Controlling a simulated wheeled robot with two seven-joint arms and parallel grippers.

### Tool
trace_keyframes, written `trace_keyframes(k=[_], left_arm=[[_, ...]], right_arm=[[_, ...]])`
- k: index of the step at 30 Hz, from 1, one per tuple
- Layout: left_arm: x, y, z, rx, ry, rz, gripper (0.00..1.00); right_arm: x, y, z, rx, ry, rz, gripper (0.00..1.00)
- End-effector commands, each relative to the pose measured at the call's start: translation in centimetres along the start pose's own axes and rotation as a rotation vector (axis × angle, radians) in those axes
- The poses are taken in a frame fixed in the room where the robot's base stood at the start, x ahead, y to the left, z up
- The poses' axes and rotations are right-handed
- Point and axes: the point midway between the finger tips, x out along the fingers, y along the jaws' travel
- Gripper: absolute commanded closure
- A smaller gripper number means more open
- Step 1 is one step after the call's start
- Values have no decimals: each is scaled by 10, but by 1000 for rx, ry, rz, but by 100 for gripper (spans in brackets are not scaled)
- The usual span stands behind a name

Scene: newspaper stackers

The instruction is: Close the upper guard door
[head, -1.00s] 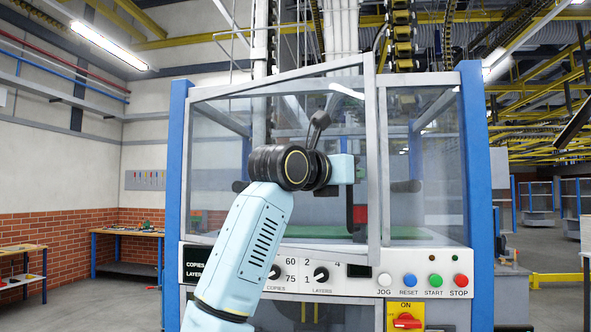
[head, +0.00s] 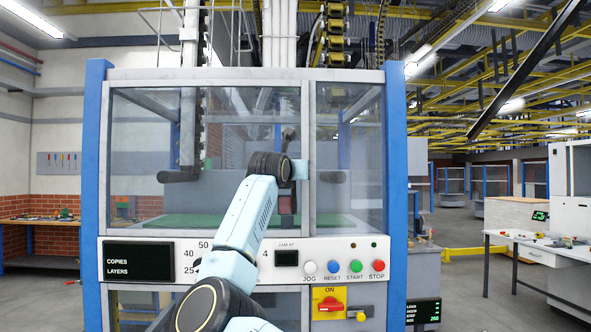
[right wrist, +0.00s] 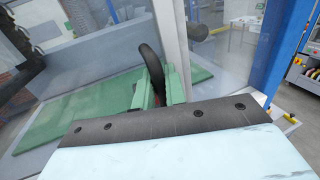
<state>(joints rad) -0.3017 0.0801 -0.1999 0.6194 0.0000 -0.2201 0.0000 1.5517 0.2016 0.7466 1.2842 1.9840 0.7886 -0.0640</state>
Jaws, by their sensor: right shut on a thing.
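The upper guard door (head: 305,115) is the large clear pane in a grey frame, above the control panel. In the head view it looks level with the machine front, with no clear gap at its right edge. My right arm reaches up in front of it. My right gripper (right wrist: 163,88) is at the door's right edge, its green fingers shut on a black curved handle (right wrist: 149,62). In the head view my own wrist largely hides the fingers and handle. My left gripper is not in view.
The control panel (head: 228,260) carries a display, knobs and coloured buttons below the door. A blue post (head: 397,150) stands at the machine's right side. A workbench (head: 40,220) is at far left, and a white table (head: 540,248) at right.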

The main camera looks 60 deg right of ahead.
Motion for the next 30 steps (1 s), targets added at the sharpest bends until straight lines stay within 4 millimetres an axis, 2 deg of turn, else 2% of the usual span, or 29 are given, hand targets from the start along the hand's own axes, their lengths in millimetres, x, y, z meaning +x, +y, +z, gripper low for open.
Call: trace_keyframes(k=[1,9,10,14,30], left_arm=[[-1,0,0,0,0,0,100],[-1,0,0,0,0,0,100],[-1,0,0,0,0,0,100],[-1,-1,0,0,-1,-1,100],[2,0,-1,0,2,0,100]], right_arm=[[1,-1,5,5,-12,2,100],[0,-1,7,6,-18,2,100],[0,-1,7,7,-18,2,86],[0,0,6,5,-16,2,70],[-3,1,3,1,-10,2,70]])
